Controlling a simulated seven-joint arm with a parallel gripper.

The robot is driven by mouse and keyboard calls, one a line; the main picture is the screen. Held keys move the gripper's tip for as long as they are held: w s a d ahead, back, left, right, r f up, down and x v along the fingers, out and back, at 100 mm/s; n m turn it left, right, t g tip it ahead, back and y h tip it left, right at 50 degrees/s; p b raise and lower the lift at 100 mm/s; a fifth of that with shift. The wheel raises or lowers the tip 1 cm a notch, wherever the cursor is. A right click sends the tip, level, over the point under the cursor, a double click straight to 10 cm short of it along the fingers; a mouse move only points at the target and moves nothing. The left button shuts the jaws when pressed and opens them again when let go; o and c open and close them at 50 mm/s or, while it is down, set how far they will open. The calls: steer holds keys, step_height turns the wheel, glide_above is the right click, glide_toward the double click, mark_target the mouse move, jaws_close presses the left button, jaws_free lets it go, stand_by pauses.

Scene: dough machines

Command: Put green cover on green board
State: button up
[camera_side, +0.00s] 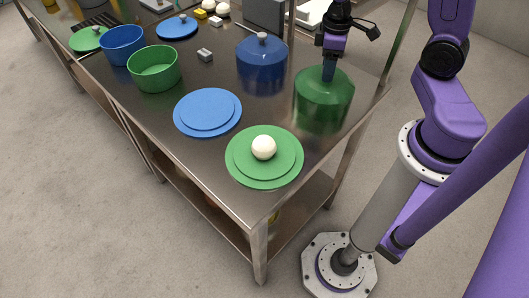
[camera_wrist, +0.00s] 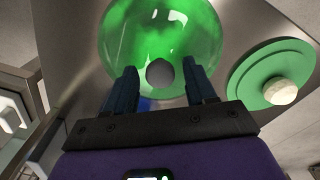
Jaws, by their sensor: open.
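The green cover (camera_side: 324,98) is a shiny dome standing on the steel table near its right edge, and its round knob (camera_wrist: 159,73) shows in the wrist view. My gripper (camera_side: 328,72) is directly above the cover, pointing down at its top. In the wrist view, my gripper's two dark fingers (camera_wrist: 160,88) are apart, one on each side of the knob. The green board (camera_side: 240,166) is a stepped round disc at the table's front corner, with a white dough ball (camera_side: 264,147) on it. The side view hides the knob behind the fingers.
A blue cover (camera_side: 262,62) stands left of the green cover. A blue board (camera_side: 208,111) lies left of the green board. A green pot (camera_side: 154,69) and a blue pot (camera_side: 122,46) stand further left. A small grey block (camera_side: 205,55) lies mid-table. Bare table separates the green cover and green board.

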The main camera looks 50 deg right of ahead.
stand_by(0.8)
steer(key=c, duration=1)
steer(key=shift+o, duration=0.2)
steer(key=shift+r, duration=3.5)
steer(key=shift+a, duration=0.1)
steer(key=s+a+r+n, duration=0.1)
steer(key=a+n, duration=0.5)
steer(key=a, duration=2)
steer(key=shift+s+r, duration=0.3)
steer(key=shift+r, duration=0.15)
steer(key=shift+d, duration=0.1)
